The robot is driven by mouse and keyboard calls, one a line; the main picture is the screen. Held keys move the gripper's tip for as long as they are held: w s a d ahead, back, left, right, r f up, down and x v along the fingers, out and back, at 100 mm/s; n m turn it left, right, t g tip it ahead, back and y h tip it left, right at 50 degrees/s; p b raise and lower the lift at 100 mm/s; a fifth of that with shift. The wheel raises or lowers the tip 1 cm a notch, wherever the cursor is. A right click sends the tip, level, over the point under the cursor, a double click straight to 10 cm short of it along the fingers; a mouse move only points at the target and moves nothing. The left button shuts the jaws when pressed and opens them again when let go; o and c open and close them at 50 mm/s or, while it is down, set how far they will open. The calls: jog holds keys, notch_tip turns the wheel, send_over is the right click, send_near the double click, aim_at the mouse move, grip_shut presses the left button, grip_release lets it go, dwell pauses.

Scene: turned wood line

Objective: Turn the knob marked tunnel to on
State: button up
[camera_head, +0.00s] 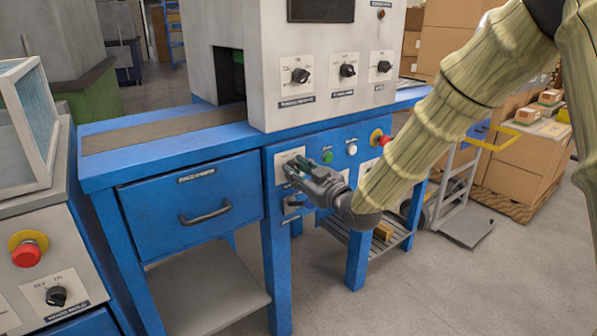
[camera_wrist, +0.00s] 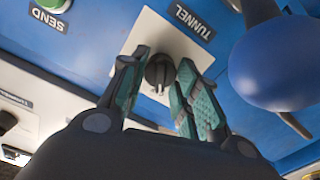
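The tunnel knob (camera_wrist: 159,72) is a small dark round knob on a white plate (camera_wrist: 172,40) whose label reads TUNNEL, upside down in the wrist view. Its light pointer mark faces the bottom of that view, away from the label. My gripper (camera_wrist: 163,58) has its green-padded fingers spread, one on each side of the knob, very close to it; I cannot make out contact. The plate's position markings are hidden or not legible. In the head view my gripper (camera_head: 292,173) is at the plate (camera_head: 287,158) on the blue front panel and covers the knob.
A green SEND button (camera_wrist: 54,4) is beside the plate. The head view shows a white button (camera_head: 352,149), a red stop button (camera_head: 377,137) and several knobs on the grey housing (camera_head: 321,118).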

jog(key=shift+c, duration=1.4)
jog(key=shift+r+p, duration=0.1)
jog(key=shift+p, duration=0.2)
jog(key=m+p, duration=0.3)
jog(key=shift+r+m+p, duration=0.15)
jog(key=shift+m+p, duration=0.2)
jog(key=shift+m, duration=0.05)
jog(key=m+p, duration=0.3)
jog(key=m, duration=0.2)
jog(key=shift+d+p, duration=0.1)
jog(key=shift+p, duration=0.25)
jog(key=shift+f+m+p, duration=0.2)
jog(key=shift+m+p, duration=0.35)
jog(key=shift+m, duration=0.95)
jog(key=o, duration=1)
